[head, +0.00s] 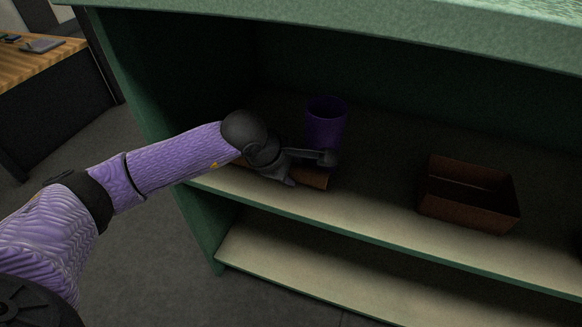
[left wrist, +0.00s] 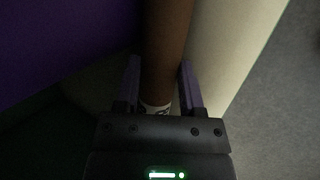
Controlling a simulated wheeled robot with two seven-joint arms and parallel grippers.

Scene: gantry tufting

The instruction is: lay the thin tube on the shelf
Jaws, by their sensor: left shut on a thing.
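The thin tube is a brown rod (head: 316,180) at the upper shelf board (head: 370,220), near its front edge and roughly along it. My left gripper (head: 309,170) reaches in from the left and is shut on the tube. In the left wrist view, the tube (left wrist: 168,40) runs between the two fingers of my left gripper (left wrist: 160,68), with a pale, dark-marked patch close to the palm. Part of the tube is hidden behind the gripper in the head view. I cannot tell whether the tube touches the board. My right gripper is not in view.
A purple cup (head: 326,118) stands upright just behind the gripper. An open brown box (head: 470,206) stands on the same board to the right, with clear board between. A lower board (head: 300,265) looks empty. A wooden desk (head: 35,62) is far left.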

